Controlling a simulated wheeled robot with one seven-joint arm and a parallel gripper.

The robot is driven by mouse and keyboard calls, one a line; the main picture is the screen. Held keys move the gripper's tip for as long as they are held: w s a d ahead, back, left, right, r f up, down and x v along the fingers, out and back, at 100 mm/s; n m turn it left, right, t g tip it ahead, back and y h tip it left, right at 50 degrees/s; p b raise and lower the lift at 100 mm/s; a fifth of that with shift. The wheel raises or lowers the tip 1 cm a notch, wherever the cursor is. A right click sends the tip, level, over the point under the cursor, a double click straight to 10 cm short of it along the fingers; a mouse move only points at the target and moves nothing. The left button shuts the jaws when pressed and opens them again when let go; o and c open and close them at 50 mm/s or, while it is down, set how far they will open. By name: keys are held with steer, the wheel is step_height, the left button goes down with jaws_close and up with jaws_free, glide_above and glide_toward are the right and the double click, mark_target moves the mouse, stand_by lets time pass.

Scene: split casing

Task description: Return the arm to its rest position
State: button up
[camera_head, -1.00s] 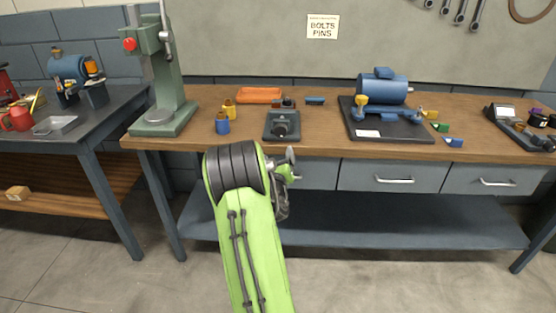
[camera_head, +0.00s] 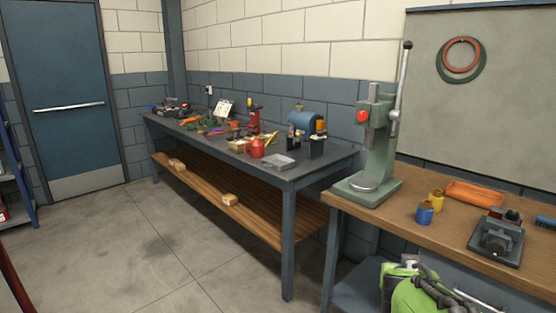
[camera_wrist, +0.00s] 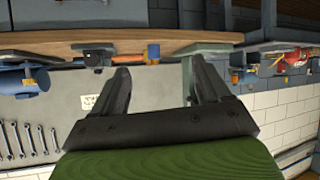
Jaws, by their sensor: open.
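My gripper (camera_wrist: 158,92) shows in the wrist view, with two dark fingers standing apart and nothing between them. The wrist view is upside down, with the workbench edge (camera_wrist: 120,40) across the top and the wall below. In the head view only part of my green arm shows at the bottom right, in front of the wooden workbench (camera_head: 400,225). The gripper's fingers cannot be made out there. The arm appears clear of the bench top.
A green press (camera_head: 372,150) stands on the workbench's left end, near yellow and blue cups (camera_head: 425,212), an orange tray (camera_head: 475,194) and a dark fixture (camera_head: 497,240). A dark side table (camera_head: 310,168) holds a red can (camera_head: 257,148) and a grinder (camera_head: 307,125). The floor at left is open.

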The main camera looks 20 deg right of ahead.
steer(key=s+a+n+g+y, duration=0.1)
steer(key=s+a+n+y, duration=0.3)
steer(key=s+a, duration=0.7)
steer(key=s+a+n+g+y, duration=0.1)
steer(key=s+a+n+y, duration=0.4)
steer(key=a, duration=0.9)
step_height(320, 180, up, 14)
steer(key=s+m+p, duration=0.1)
steer(key=p, duration=1.4)
steer(key=shift+s+r+g+h, duration=0.15)
steer(key=shift+r+g+h, duration=0.05)
steer(key=shift+g+h, duration=0.1)
steer(key=shift+a, duration=0.1)
steer(key=shift+c, duration=0.2)
